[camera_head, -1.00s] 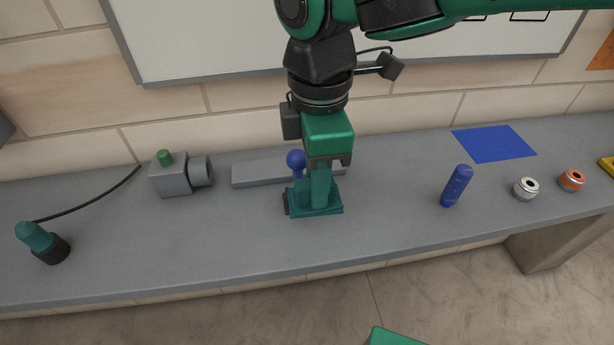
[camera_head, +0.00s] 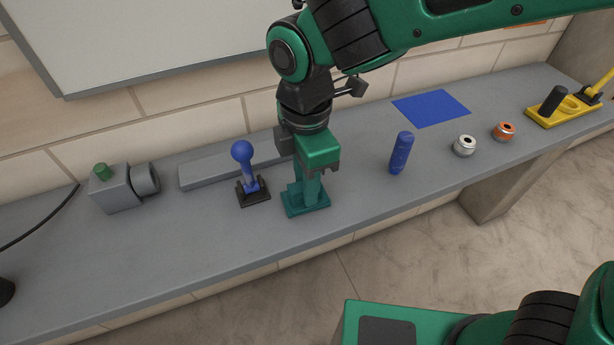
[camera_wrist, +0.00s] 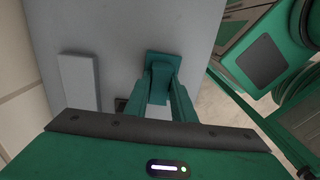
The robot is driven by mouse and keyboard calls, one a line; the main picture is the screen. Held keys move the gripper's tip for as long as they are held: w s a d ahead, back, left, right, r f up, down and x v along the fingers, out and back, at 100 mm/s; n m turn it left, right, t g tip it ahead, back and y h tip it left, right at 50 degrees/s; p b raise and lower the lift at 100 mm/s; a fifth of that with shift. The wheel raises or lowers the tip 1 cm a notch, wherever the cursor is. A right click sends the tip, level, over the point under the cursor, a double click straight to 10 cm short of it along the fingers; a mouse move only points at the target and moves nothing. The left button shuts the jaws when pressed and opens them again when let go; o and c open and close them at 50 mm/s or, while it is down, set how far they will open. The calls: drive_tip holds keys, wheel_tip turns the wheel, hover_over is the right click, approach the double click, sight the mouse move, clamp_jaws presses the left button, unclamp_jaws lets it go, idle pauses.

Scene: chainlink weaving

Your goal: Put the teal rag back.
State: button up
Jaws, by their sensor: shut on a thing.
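The teal rag (camera_head: 305,204) shows as a flat, square-edged teal piece at the fingertips of my gripper (camera_head: 307,188), low over the grey bench. I cannot tell whether it touches the bench. In the wrist view the rag (camera_wrist: 162,60) sits at the ends of the two teal fingers, and my gripper (camera_wrist: 160,95) is shut on it. The fingers point down and hide part of the rag.
A blue ball-topped piece (camera_head: 245,165) stands in a black base just left. A grey bar (camera_head: 210,170) and grey block (camera_head: 118,190) lie farther left. Right are a blue cylinder (camera_head: 401,153), blue square (camera_head: 431,108), two round pieces (camera_head: 465,146) and a yellow tray (camera_head: 570,112).

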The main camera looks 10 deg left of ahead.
drive_tip(key=shift+f, duration=0.2)
drive_tip(key=o, duration=1)
wheel_tip(320, 180, up, 11)
drive_tip(key=shift+a+f, duration=0.1)
drive_tip(key=w+d+f+m, duration=0.1)
drive_tip(key=w+d+m, duration=0.45)
drive_tip(key=d, duration=0.85)
drive_tip(key=w+d+f+m, duration=0.1)
drive_tip(key=w+d+m, duration=0.1)
drive_tip(key=d+m, duration=0.9)
drive_tip(key=s+d+f+m, duration=0.2)
drive_tip(key=s+d+m, duration=0.2)
drive_tip(key=d, duration=0.3)
drive_tip(key=s+d+f+m, duration=0.2)
drive_tip(key=s+d+m, duration=0.3)
drive_tip(key=d, duration=0.3)
drive_tip(key=s+d+f+m, duration=0.2)
drive_tip(key=s+d+m, duration=0.3)
drive_tip(key=d, duration=0.2)
drive_tip(key=shift+s+d, duration=0.2)
drive_tip(key=shift+s, duration=0.05)
